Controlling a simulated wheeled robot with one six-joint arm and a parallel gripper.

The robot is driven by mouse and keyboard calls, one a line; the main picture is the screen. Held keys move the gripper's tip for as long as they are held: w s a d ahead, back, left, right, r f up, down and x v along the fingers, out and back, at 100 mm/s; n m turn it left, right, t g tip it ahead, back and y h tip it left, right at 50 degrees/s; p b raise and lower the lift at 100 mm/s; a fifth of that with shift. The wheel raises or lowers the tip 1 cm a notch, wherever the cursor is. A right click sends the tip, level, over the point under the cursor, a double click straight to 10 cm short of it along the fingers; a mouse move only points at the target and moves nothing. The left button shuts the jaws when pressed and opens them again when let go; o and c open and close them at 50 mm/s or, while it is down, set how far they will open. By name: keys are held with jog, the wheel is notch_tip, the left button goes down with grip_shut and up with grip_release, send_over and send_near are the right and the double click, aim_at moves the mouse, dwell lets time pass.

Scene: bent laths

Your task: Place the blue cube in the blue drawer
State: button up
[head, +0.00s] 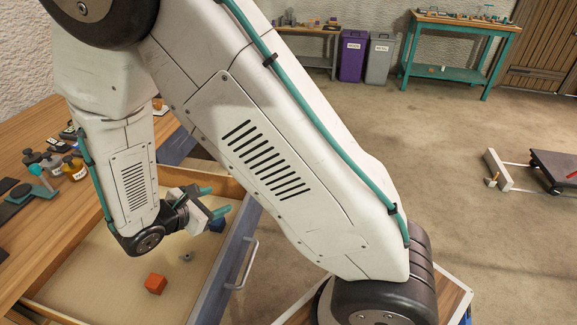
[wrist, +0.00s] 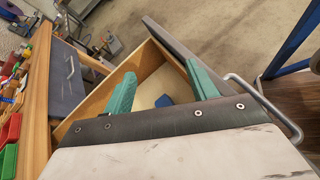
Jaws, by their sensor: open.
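The blue cube (head: 217,226) lies inside the open drawer (head: 236,246), near its front panel; my gripper partly hides it in the head view. The drawer has pale wooden walls, a grey-blue front and a metal handle. In the wrist view the blue cube (wrist: 163,100) sits on the drawer floor, seen between the fingers. My gripper (head: 214,202), with teal fingers, is open and empty above the drawer, over the cube's area. It also shows in the wrist view (wrist: 160,75). Fingers and cube appear apart.
An orange cube (head: 155,284) and a small grey part (head: 186,257) lie in the same drawer. Another grey-blue panel with a handle (wrist: 66,82) stands farther along the bench. Bottles (head: 74,167) and tools crowd the wooden bench top.

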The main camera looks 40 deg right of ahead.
jog(key=s+d+r+m+g+y, duration=0.2)
jog(key=s+d+r+m, duration=0.25)
jog(key=r, duration=0.25)
jog(key=s+d+r+m+g+y, duration=0.2)
jog(key=s+d+r+m+g, duration=0.1)
jog(key=s+r+m, duration=0.3)
jog(key=s+a+r+m+t+y, duration=0.1)
jog(key=s+r+m+t+y, duration=0.1)
jog(key=s+r+m+y, duration=0.5)
jog(key=s+r, duration=0.3)
jog(key=s, duration=0.2)
jog(key=shift+s+a+m+t+y, duration=0.25)
jog(key=shift+s+m+t+y, duration=0.05)
jog(key=shift+m+t+y, duration=0.1)
